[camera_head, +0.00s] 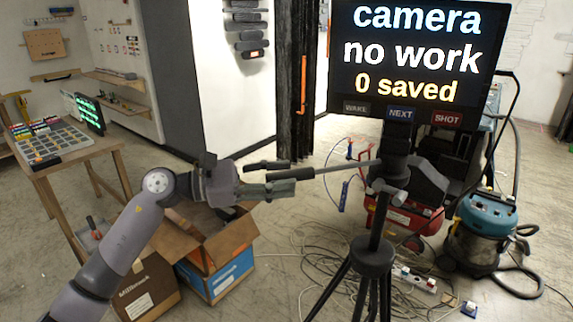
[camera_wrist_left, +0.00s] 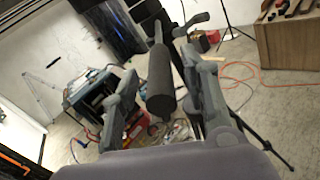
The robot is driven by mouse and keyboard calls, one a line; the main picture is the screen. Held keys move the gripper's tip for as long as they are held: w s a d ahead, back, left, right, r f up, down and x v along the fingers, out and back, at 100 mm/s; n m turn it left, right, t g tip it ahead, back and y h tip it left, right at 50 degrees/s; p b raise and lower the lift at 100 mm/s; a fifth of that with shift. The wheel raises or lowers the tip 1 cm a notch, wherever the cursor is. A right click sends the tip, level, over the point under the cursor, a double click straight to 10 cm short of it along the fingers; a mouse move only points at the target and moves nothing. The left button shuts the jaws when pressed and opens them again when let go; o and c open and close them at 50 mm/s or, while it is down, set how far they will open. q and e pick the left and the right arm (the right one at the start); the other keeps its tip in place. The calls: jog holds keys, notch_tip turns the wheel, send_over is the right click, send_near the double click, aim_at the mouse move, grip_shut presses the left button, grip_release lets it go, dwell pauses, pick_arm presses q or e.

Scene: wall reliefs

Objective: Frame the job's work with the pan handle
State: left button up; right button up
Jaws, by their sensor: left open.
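The pan handle (camera_head: 306,173) is a thin rod with a dark grip. It sticks out to the left from the black tripod head (camera_head: 397,143). My left gripper (camera_head: 287,177) is open, with its fingers above and below the grip's end. In the left wrist view the dark grip (camera_wrist_left: 162,82) lies between the two spread fingers of my left gripper (camera_wrist_left: 165,112), with gaps at both sides. The monitor (camera_head: 418,50) above the tripod reads "camera no work 0 saved", over WAKE, NEXT and SHOT labels. My right gripper is out of view.
The tripod legs (camera_head: 372,258) stand on a floor strewn with cables (camera_head: 318,270). A blue vacuum (camera_head: 486,217) and a red compressor (camera_head: 397,216) stand behind. Open cardboard boxes (camera_head: 222,270) sit below my left arm. A wooden table (camera_head: 105,147) stands at left.

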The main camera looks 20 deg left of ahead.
pick_arm(q)
jog(key=shift+x, duration=0.8)
jog(key=shift+c, duration=0.2)
grip_shut()
